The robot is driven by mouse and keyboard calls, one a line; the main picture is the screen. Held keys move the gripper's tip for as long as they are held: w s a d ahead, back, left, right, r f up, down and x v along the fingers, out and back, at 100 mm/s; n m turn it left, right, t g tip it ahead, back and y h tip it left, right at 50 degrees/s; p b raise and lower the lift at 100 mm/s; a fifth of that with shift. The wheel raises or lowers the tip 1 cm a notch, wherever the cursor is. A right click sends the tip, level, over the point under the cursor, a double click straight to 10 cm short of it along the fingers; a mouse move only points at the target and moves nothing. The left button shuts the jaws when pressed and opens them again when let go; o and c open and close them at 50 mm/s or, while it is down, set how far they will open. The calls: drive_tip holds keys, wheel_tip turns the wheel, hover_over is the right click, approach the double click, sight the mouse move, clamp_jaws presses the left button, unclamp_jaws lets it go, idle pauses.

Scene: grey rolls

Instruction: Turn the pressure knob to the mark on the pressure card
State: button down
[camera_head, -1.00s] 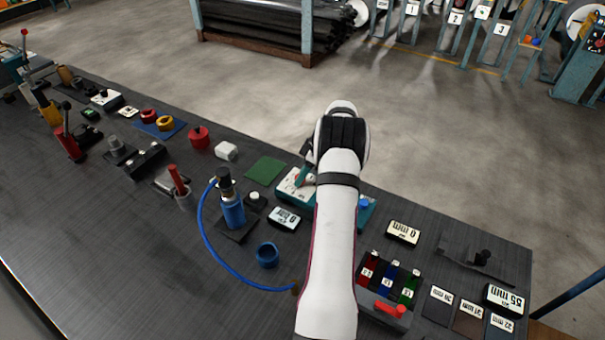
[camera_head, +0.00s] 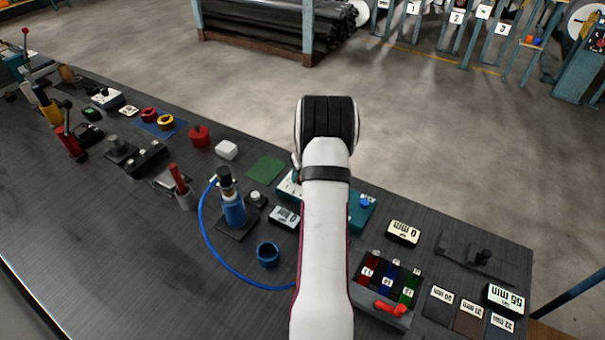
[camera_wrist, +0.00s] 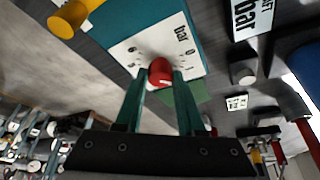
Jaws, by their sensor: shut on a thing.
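The red pressure knob (camera_wrist: 160,72) sits on a white dial face (camera_wrist: 135,52) marked "bar" on a teal box (camera_wrist: 120,14). My gripper (camera_wrist: 159,78) has its two green fingers on either side of the knob and is shut on it. The fingers and knob hide part of the scale, and I cannot read the knob's setting. A white plate lettered "bar" (camera_wrist: 250,16) stands beside the box, cut off by the frame edge; it may be the pressure card, and its number is not readable. In the head view my arm hides the gripper and knob; part of the teal box (camera_head: 362,217) shows.
A blue cylinder (camera_head: 233,209) with a blue hose (camera_head: 210,240) stands left of my arm, near a blue cup (camera_head: 268,254). A tray of coloured blocks (camera_head: 388,287) and a "0 mm" display (camera_head: 403,232) lie to the right. A green mat (camera_head: 266,168) lies behind.

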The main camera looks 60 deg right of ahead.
drive_tip(key=m, duration=0.2)
drive_tip(key=m+g+h, duration=0.1)
drive_tip(key=m, duration=0.1)
drive_tip(key=m+g, duration=0.1)
drive_tip(key=m, duration=0.2)
drive_tip(key=shift+w+a+h, duration=0.1)
drive_tip(key=shift+w+h, duration=0.2)
drive_tip(key=m+g, duration=0.1)
drive_tip(key=m, duration=0.2)
drive_tip(key=m+g, duration=0.1)
drive_tip(key=m, duration=0.2)
drive_tip(key=shift+w+m+g, duration=0.2)
drive_tip(key=shift+m+g, duration=0.1)
drive_tip(key=shift+m, duration=0.1)
drive_tip(key=m+g, duration=0.1)
drive_tip(key=m, duration=0.2)
drive_tip(key=m+g+y, duration=0.1)
drive_tip(key=m, duration=0.2)
drive_tip(key=shift+w, duration=0.1)
drive_tip(key=m+y, duration=0.1)
drive_tip(key=m, duration=0.2)
drive_tip(key=m+g+y, duration=0.1)
drive_tip(key=m, duration=0.2)
drive_tip(key=shift+m, duration=0.3)
drive_tip(key=c, duration=0.5)
unclamp_jaws()
drive_tip(key=shift+d, duration=0.2)
